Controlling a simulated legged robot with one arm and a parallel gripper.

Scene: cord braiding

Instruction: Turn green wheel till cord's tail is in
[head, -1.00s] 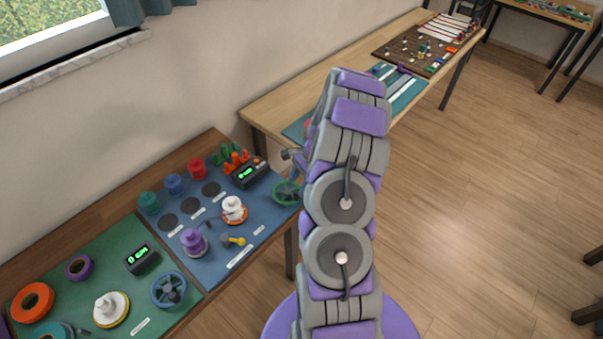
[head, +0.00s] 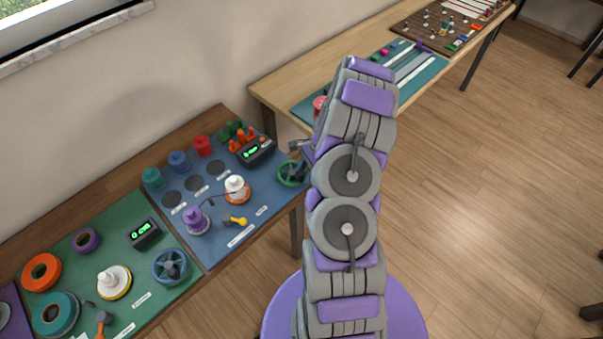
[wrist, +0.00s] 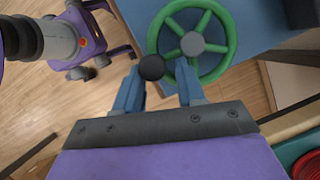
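The green wheel (head: 292,174) is at the right edge of the blue board. In the wrist view the green wheel (wrist: 222,40) has a grey hub and a black knob (wrist: 151,67) at its rim. My gripper (wrist: 159,68) has its two blue fingers apart, with the knob between their tips. The left finger looks close to the knob and a gap shows at the right one. In the head view my arm hides most of the gripper. A thin dark cord (head: 212,198) seems to run between a purple spool (head: 194,222) and a white-and-orange spool (head: 237,190); its tail is unclear.
A counter box (head: 257,151) with green digits and several coloured spools stand on the blue board. A yellow-handled tool (head: 235,221) lies at its front. A green board (head: 150,300) with a blue wheel (head: 170,266) is to the left.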

